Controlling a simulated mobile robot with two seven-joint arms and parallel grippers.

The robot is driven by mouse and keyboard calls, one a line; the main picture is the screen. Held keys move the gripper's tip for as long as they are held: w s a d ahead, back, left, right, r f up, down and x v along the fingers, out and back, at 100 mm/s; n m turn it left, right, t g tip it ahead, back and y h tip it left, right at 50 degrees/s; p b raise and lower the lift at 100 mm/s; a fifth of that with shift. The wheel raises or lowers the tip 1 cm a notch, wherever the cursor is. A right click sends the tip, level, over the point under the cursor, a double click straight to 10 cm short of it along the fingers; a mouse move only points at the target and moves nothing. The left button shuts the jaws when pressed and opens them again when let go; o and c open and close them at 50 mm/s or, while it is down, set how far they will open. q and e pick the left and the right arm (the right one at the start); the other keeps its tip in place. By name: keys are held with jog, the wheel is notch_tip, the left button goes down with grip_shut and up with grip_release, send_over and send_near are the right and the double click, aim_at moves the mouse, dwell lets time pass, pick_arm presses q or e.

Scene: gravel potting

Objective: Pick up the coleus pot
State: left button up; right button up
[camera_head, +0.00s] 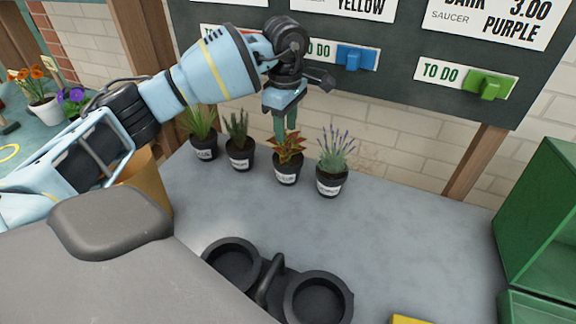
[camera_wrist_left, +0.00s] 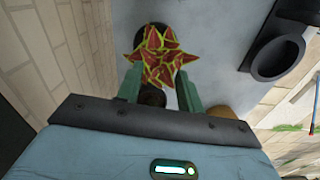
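The coleus pot (camera_head: 286,176) is a small black pot with a white label and red leaves edged in yellow-green. It stands upright on the grey bench, third from the left in a row of potted plants. My left gripper (camera_head: 286,122) is just above its leaves, with green fingers pointing down. In the left wrist view the fingers (camera_wrist_left: 159,78) are apart, one on each side of the coleus leaves (camera_wrist_left: 162,57). The leaves hide most of the pot there, and I cannot tell whether the fingers touch them. My right gripper is not in view.
A lavender pot (camera_head: 331,183) stands close on the right; two other potted plants (camera_head: 240,155) (camera_head: 204,147) stand on the left. A black two-cup carrier (camera_head: 268,285) is in front. A green crate (camera_head: 541,225) is at right. The bench between is clear.

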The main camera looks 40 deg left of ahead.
aim_at(288, 139)
pick_arm(q)
jog(key=shift+w+f, duration=0.2)
jog(key=shift+f, duration=1.15)
jog(key=shift+w+f, duration=0.2)
jog(key=shift+f, duration=1.15)
grip_shut()
